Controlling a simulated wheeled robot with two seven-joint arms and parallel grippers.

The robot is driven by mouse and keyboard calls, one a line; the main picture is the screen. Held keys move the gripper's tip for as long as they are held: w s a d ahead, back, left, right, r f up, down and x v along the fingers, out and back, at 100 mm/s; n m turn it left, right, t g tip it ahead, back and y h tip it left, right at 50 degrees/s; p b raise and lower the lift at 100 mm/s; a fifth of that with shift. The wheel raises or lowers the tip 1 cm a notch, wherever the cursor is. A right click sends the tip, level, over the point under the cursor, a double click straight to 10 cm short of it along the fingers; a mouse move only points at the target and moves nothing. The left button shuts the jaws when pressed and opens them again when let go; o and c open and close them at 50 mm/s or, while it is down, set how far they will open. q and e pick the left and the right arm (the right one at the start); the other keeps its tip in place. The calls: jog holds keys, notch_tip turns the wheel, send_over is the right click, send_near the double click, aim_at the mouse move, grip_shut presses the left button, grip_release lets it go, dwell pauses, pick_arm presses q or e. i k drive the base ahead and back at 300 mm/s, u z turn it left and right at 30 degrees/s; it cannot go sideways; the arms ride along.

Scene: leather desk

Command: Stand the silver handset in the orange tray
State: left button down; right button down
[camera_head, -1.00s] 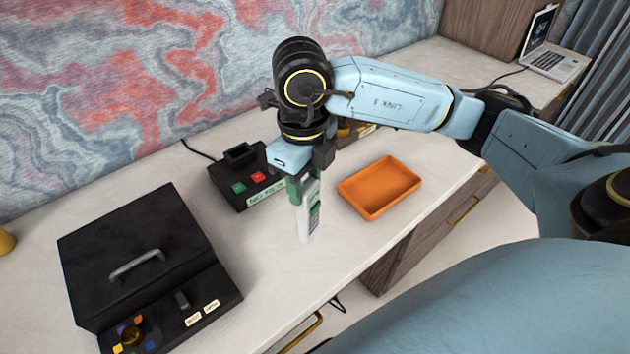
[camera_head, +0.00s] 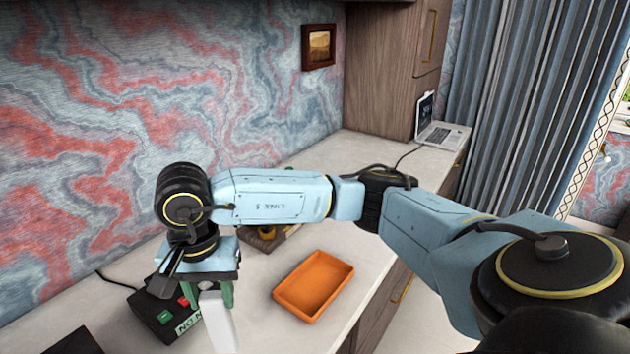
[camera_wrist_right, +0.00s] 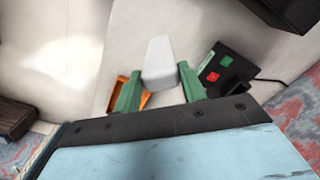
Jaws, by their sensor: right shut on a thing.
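The silver handset (camera_head: 217,325) hangs upright below my right gripper (camera_head: 213,294), which is shut on its upper part. In the right wrist view the handset (camera_wrist_right: 160,62) shows pale between the green fingers (camera_wrist_right: 156,92). The orange tray (camera_head: 313,286) lies on the desk to the right of the handset, apart from it, and looks empty. In the right wrist view, part of the tray (camera_wrist_right: 119,90) shows behind a finger. My left gripper is not in view.
A black box (camera_head: 150,310) with red and green buttons stands left of the handset. A corner of a black case (camera_head: 76,343) shows at bottom left. Something brown and yellow (camera_head: 267,233) stands behind the tray. A laptop (camera_head: 440,133) is far back.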

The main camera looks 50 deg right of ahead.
aim_at(315, 286)
jog(key=k, duration=0.5)
jog(key=z, duration=0.85)
jog(key=i, duration=0.95)
jog(key=u, duration=0.25)
